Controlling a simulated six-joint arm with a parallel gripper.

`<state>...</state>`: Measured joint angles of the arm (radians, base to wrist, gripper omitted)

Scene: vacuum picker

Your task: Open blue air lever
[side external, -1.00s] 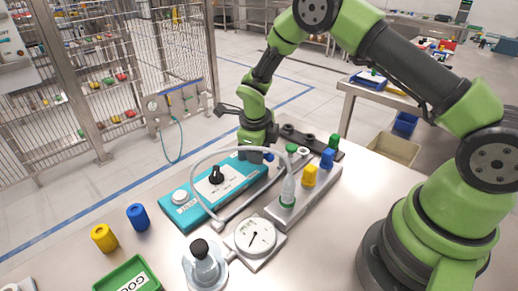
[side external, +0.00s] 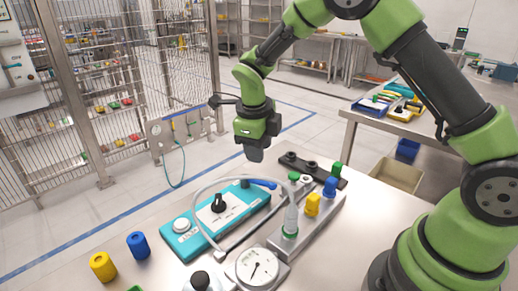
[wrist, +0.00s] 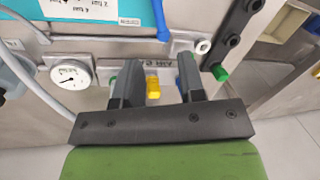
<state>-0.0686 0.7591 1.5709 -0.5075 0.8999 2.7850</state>
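The blue air lever (side external: 262,183) lies at the right end of the teal control box (side external: 205,226), level and pointing right, away from the box. In the wrist view the blue lever (wrist: 161,20) shows at the top, running down past the box's edge; its upper end is cut off by the frame. My gripper (side external: 254,153) hangs above and behind the lever, clear of it. In the wrist view my gripper (wrist: 158,65) has its two fingers apart, with nothing held between them. The lever lies beyond the fingertips there.
A metal block with a yellow peg (side external: 312,204), blue peg (side external: 330,187) and green peg (side external: 337,169) stands right of the box. A curved hose (side external: 205,187) arches over the box. A pressure gauge (side external: 257,267) is in front. Loose yellow (side external: 103,266) and blue (side external: 138,245) cylinders stand left.

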